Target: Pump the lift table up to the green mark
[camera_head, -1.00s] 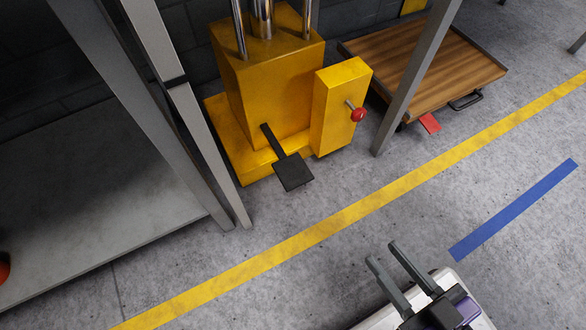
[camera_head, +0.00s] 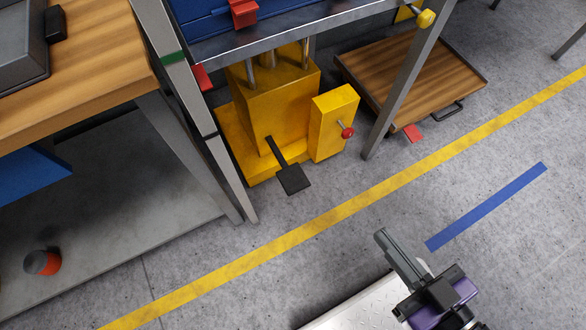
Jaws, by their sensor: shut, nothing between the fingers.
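The lift table has a yellow base (camera_head: 277,105), steel columns (camera_head: 307,56) and a grey steel top edge (camera_head: 300,38). A black foot pedal (camera_head: 293,180) sticks out low at its front. A red knob (camera_head: 347,132) sits on the yellow side box (camera_head: 332,118). The green mark (camera_head: 174,57) is a band on the grey upright at the left. A red tab (camera_head: 202,78) at the table's left end appears slightly lower in the picture than the mark. My gripper (camera_head: 384,240) is shut and empty at the lower right, apart from the pedal.
A wood-topped bench (camera_head: 100,80) stands at the left, with an orange and dark object (camera_head: 42,262) on its lower shelf. A low wooden platform (camera_head: 410,75) is at the back right. Floor with a yellow line (camera_head: 330,215) and a blue strip (camera_head: 487,206) is clear.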

